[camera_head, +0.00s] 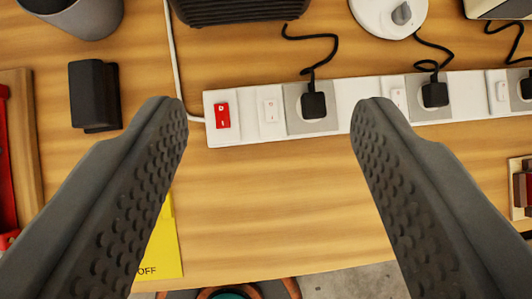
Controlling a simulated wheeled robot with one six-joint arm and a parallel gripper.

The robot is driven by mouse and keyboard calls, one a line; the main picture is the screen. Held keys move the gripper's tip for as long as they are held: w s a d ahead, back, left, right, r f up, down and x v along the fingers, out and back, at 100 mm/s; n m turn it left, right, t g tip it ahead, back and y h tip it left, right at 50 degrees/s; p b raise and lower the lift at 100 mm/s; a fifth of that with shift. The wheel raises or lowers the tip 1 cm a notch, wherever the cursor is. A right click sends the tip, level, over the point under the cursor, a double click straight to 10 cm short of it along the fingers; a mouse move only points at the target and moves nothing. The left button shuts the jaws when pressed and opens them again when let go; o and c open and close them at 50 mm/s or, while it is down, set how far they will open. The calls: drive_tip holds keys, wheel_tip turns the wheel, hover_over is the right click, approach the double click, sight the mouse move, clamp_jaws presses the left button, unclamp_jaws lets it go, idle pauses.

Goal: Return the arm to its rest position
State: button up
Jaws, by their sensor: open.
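My gripper (270,115) is open, with its two dark textured fingers spread wide apart and nothing between them. In this view the fingertips flank part of a white power strip (245,127) on the wooden bench. The strip has a red switch (222,115) at its left end, small white switches, and several black plugs (314,104) seated in its sockets. Whether the fingers touch anything cannot be told from this one view. The rest of my arm is not in view.
A black box (92,95) stands at the left, and a yellow note (166,250) is partly hidden behind the left finger. A dark device (240,8), a white round device (388,15) and cables line the back. Bare wooden bench (270,205) lies in front of the strip.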

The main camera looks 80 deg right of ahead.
drive_tip(key=s+f+m+t, duration=0.1)
drive_tip(key=s+f+t, duration=0.3)
drive_tip(key=s, duration=1)
drive_tip(key=s+f+m+t, duration=0.1)
drive_tip(key=s+f+t, duration=0.4)
drive_tip(key=s, duration=0.9)
wheel_tip(320, 180, down, 3)
drive_tip(key=shift+s+a+r+h, duration=0.1)
drive_tip(key=shift+s+a+h, duration=0.2)
drive_tip(key=shift+s, duration=0.05)
